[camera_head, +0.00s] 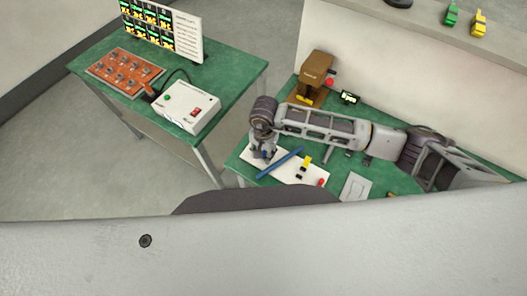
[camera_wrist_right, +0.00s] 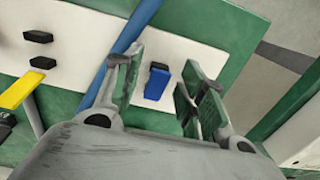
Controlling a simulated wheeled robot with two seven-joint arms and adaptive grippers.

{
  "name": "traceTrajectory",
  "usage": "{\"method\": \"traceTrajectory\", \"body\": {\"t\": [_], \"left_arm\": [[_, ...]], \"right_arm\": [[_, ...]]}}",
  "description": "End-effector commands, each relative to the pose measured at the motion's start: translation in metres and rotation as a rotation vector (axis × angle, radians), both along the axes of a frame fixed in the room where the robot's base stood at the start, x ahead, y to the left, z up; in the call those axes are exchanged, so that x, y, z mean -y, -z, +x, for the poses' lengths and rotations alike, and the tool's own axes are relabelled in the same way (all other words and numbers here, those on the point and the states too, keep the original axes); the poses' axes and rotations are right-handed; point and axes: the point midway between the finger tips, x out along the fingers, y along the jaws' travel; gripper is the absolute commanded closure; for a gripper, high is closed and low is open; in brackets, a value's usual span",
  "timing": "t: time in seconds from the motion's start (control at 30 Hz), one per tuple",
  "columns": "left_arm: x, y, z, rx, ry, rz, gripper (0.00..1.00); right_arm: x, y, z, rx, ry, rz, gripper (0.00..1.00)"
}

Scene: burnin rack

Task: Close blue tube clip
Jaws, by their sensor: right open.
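The blue clip (camera_wrist_right: 156,84) shows in the right wrist view as a short blue lever with a dark end, on a white board (camera_wrist_right: 180,48). My right gripper (camera_wrist_right: 163,60) is open, with one finger on each side of the clip in that view. A gap shows between the clip and each finger; I cannot tell the height of the fingers above it. A blue tube (camera_wrist_right: 112,68) runs slantwise, partly hidden behind the left finger. In the head view my right gripper (camera_head: 263,154) points down at the left end of the board, by the blue tube (camera_head: 281,166). My left gripper is not in view.
A yellow lever (camera_wrist_right: 19,90) and small black blocks (camera_wrist_right: 38,37) lie left of the tube. In the head view a brown device (camera_head: 314,75) stands at the back of the green bench. A separate green table (camera_head: 222,75) holds a white box (camera_head: 187,107).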

Motion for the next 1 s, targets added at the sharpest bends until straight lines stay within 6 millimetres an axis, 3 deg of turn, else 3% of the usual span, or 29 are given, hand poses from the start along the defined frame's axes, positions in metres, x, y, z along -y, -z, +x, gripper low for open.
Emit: {"method": "traceTrajectory", "body": {"t": [0.27, 1.0], "left_arm": [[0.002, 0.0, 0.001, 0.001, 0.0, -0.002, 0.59], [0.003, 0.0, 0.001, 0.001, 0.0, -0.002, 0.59]], "right_arm": [[0.0, -0.015, 0.001, 0.001, -0.001, 0.002, 0.59], [0.001, -0.111, 0.003, 0.001, 0.001, 0.0, 0.59]]}}
